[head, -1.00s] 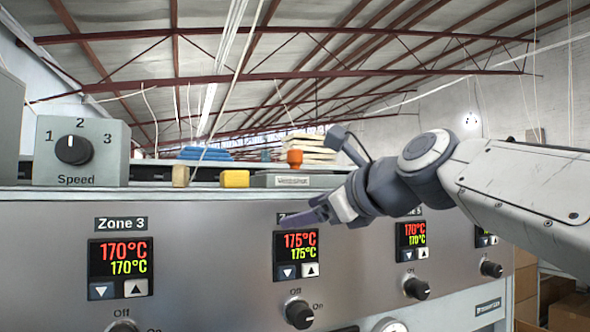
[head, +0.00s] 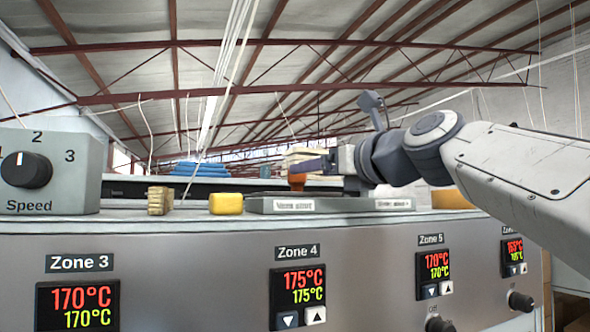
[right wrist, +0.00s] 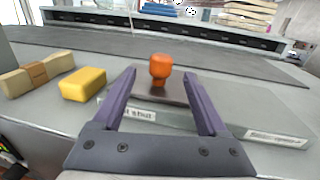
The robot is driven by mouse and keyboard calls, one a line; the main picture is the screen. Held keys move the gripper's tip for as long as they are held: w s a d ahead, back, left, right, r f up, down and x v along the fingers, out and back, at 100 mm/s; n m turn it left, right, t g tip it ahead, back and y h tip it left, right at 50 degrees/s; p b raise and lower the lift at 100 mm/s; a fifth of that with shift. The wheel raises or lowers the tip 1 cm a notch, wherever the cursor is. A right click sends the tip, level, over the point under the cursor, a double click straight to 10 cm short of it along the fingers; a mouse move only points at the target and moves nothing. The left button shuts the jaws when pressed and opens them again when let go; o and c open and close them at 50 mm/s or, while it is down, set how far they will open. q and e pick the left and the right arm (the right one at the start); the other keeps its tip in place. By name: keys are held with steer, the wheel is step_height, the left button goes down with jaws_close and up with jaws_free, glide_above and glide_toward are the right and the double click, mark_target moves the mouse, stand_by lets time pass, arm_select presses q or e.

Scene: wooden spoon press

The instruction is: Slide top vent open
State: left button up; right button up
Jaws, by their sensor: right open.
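The top vent is a flat grey slide (head: 335,203) on top of the machine, with an orange knob (head: 297,182) standing upright on it. One label by the knob seems to read "Vent shut"; the label further right is too blurred to read surely. My right gripper (head: 303,168) is at knob height, its purple finger passing in front of the knob's top. In the right wrist view the gripper (right wrist: 160,72) is open, and the knob (right wrist: 160,70) appears between its two fingertips. No contact is visible. My left gripper is in neither view.
The speed dial box (head: 75,170) stands further left. The front panel (head: 200,262) carries zone displays and knobs below the ledge. A stack of pale boards lies behind.

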mark_target(297, 187)
steer(key=p+x, duration=0.2)
steer(key=x, duration=0.4)
steer(key=shift+w, duration=0.1)
steer(key=shift+w+a, duration=0.35)
steer(key=shift+w, duration=0.2)
jaws_close()
steer(key=shift+f, duration=0.1)
stand_by(0.7)
